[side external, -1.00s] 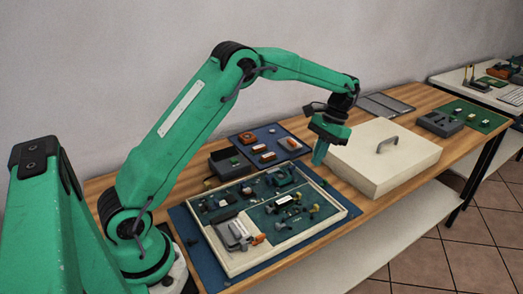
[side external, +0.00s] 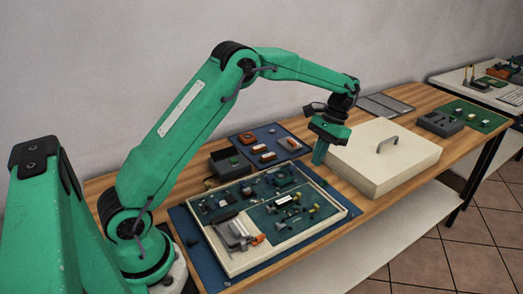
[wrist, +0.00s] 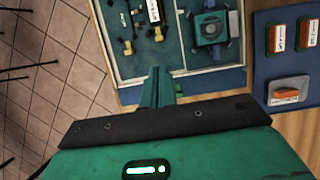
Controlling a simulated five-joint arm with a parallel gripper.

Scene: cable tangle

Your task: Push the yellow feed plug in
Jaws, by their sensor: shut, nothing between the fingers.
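My gripper (side external: 319,156) is shut and empty, pointing down just beyond the far right corner of the shallow cream tray (side external: 349,213). In the wrist view its closed green fingers (wrist: 157,82) reach over the tray's rim. Inside the tray is a dark teal panel with black leads and small yellow pieces. One yellow piece (wrist: 128,47) and another yellow piece (wrist: 158,33) lie near a black part with a white label (wrist: 153,10). I cannot tell which yellow piece is the feed plug, or whether any is seated. The gripper touches none of them.
A cream lid with a grey handle (side external: 388,144) lies right of my gripper. A blue mat (side external: 246,143) with orange parts lies behind the tray. A square teal component (wrist: 210,28) stands inside the tray. A dark open box (side external: 229,163) sits behind it.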

